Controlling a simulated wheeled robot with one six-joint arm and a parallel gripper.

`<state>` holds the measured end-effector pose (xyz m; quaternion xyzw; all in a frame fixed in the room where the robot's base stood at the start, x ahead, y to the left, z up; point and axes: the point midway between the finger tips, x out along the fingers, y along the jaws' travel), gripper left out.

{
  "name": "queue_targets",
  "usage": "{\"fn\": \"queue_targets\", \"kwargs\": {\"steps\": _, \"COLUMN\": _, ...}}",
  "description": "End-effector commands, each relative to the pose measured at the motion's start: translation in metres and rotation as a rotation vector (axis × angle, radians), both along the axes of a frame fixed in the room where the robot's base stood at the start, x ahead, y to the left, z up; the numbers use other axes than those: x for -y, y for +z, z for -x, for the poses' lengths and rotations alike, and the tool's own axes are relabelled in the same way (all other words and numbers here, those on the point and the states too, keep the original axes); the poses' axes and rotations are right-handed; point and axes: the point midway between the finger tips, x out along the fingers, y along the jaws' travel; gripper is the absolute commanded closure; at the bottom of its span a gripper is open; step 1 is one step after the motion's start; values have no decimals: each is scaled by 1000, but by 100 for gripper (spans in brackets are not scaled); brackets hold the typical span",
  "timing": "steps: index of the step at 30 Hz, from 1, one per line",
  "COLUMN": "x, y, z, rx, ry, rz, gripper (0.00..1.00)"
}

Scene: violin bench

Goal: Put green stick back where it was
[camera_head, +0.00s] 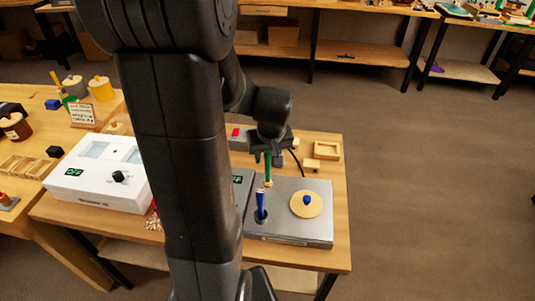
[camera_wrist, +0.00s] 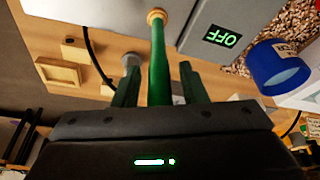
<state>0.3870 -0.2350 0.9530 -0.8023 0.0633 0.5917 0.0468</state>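The green stick (camera_head: 268,159) hangs below my gripper (camera_head: 267,152), upright or nearly so, with a tan lower end over the back part of a grey metal box (camera_head: 289,230). In the wrist view the stick (camera_wrist: 159,64) runs between the two fingers of my gripper (camera_wrist: 159,75), which look closed around it. Its tan end (camera_wrist: 156,15) shows as a wider ring near the box's edge. A blue stick (camera_head: 260,201) stands in a dark round hole in the box's top, just in front of the green stick's end.
A wooden disc with a blue knob (camera_head: 306,205) lies on the box's right side. Small wooden trays (camera_head: 327,150) sit behind. A white device (camera_head: 95,177) stands left. The wrist view shows a blue labelled cup (camera_wrist: 280,67) and an OFF display (camera_wrist: 224,37). My arm hides the middle.

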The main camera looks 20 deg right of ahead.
Motion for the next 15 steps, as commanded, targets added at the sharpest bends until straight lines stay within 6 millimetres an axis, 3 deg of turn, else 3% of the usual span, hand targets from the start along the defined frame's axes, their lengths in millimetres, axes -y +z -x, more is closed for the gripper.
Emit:
{"fn": "queue_targets", "kwargs": {"steps": 10, "x": 0, "y": 3, "z": 0, "rx": 0, "ry": 0, "rz": 0, "gripper": 61}}
{"fn": "queue_targets", "kwargs": {"steps": 15, "x": 0, "y": 19, "z": 4, "rx": 4, "ry": 0, "rz": 2, "gripper": 61}}
